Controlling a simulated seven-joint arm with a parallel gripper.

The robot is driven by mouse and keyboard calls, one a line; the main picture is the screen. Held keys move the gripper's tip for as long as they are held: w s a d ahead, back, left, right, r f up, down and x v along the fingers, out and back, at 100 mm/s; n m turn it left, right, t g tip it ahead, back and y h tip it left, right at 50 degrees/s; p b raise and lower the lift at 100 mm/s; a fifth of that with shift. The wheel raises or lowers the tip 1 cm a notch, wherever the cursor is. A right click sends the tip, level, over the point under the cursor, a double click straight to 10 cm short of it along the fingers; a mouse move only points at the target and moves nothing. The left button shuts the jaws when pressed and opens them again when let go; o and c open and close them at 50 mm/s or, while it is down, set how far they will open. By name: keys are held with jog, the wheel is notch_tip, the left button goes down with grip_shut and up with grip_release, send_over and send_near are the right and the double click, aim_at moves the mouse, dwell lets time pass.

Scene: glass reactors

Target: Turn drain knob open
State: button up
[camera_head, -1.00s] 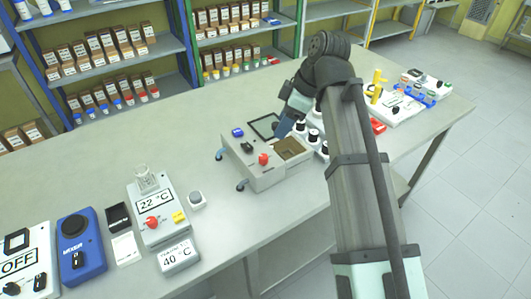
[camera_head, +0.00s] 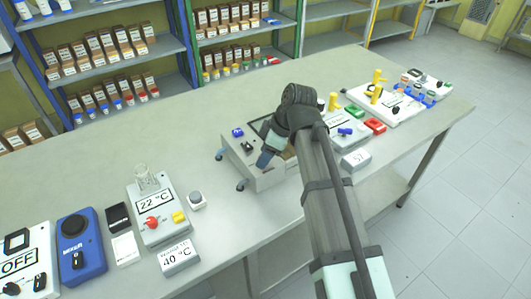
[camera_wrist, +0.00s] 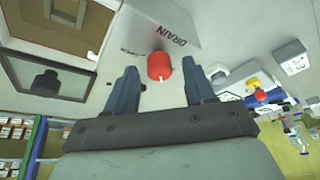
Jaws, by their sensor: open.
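The red drain knob (camera_wrist: 160,66) sits on the white face of a box, beside the printed word DRAIN. In the wrist view it shows between the two blue fingers of my gripper (camera_wrist: 159,72), with a gap on each side. The fingers are apart and hold nothing. In the head view my gripper (camera_head: 264,158) is over the front of the same box (camera_head: 268,183) and hides the knob. I cannot tell how far the fingertips are from the knob's face.
A dark square frame (camera_wrist: 45,78) lies beside the knob in the wrist view. Left on the bench are a 22 °C hotplate (camera_head: 158,215) with a beaker and a blue mixer (camera_head: 80,245). Right of the arm stand devices with yellow parts (camera_head: 376,88). The bench between hotplate and box is mostly clear.

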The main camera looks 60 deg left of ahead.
jog(key=shift+f, duration=0.1)
grip_shut()
dwell(0.5)
jog(key=shift+s+m, duration=0.1)
jog(key=shift+m, duration=0.3)
jog(key=m+t, duration=0.1)
jog(key=m, duration=0.2)
jog(key=shift+s+d+m+y, duration=0.1)
jog(key=shift+m+y, duration=0.2)
jog(key=shift+y, duration=0.1)
jog(key=m+t, duration=0.2)
jog(key=m, duration=0.2)
jog(key=shift+s+m, duration=0.1)
jog(key=shift+m, duration=0.2)
jog(key=m+t, duration=0.2)
jog(key=m, duration=0.2)
jog(key=shift+s, duration=0.1)
jog(key=shift+m+t+h, duration=0.3)
jog(key=shift+m+t, duration=0.4)
jog(key=shift+m, duration=1.7)
